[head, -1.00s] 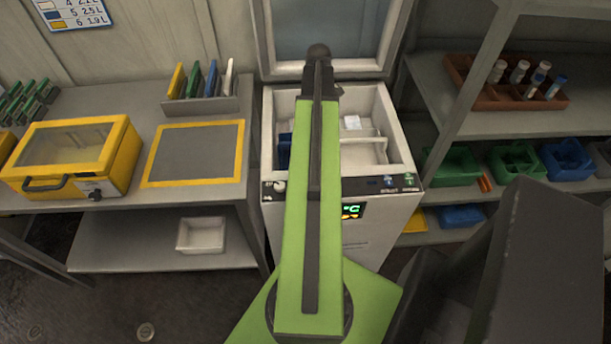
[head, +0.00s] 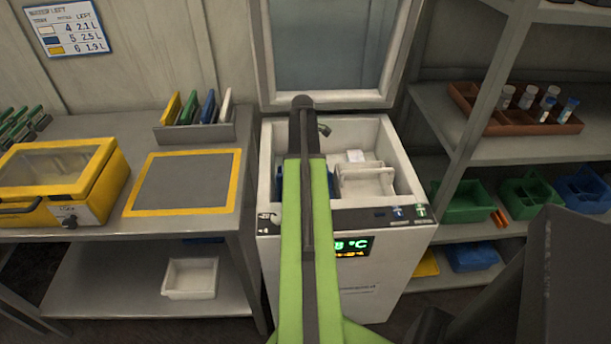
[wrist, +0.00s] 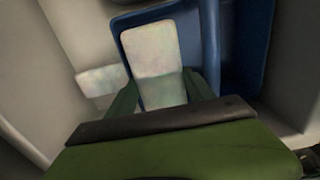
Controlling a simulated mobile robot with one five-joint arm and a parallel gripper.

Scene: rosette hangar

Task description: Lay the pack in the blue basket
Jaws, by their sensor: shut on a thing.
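The pale, mottled pack (wrist: 152,62) is between the green fingers of my gripper (wrist: 162,92) in the wrist view. My gripper is shut on it. The blue basket (wrist: 238,50) lies beneath and around the pack in that view; whether the pack touches its floor I cannot tell. In the head view the blue basket (head: 280,183) shows as a narrow strip inside the open white chest, mostly hidden by my arm. A small part of my gripper (head: 324,130) shows beside the arm's tip; the held pack is hidden there.
The chest (head: 400,165) has its lid (head: 327,98) raised behind. A white basket (head: 365,180) stands at its right, with another pale pack (head: 355,156) at its back. A bench (head: 120,228) with a yellow case (head: 60,180) is left; shelves (head: 560,150) are right.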

